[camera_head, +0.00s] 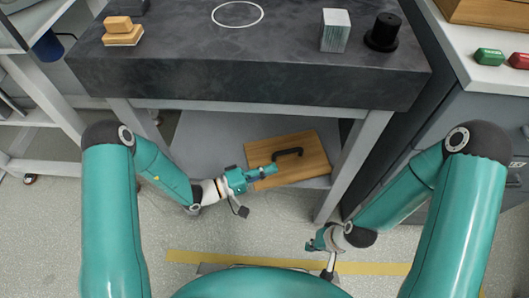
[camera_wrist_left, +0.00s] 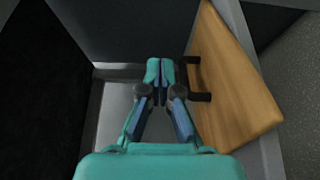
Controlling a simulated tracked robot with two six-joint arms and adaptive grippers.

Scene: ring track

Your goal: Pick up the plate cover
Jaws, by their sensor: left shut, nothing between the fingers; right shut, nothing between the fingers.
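The plate cover appears to be the light wooden board (camera_head: 307,158) with a black bar handle (camera_head: 287,152). It lies on the grey lower shelf (camera_head: 205,140) under the dark worktop. My left gripper (camera_head: 268,172) is shut and empty, in front of the board's left part in the head view. In the left wrist view the gripper (camera_wrist_left: 160,72) points just left of the handle (camera_wrist_left: 197,80), with the board (camera_wrist_left: 235,85) on the right. I cannot tell whether it touches the handle. My right gripper (camera_head: 318,242) is shut and empty, low over the floor, away from the board.
The dark worktop (camera_head: 240,65) overhangs the shelf and carries wooden blocks (camera_head: 122,32), a grey block (camera_head: 335,30) and a black cylinder (camera_head: 383,32). A table leg (camera_head: 352,165) stands right of the board. Green (camera_head: 489,57) and red (camera_head: 519,60) items lie on the right counter.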

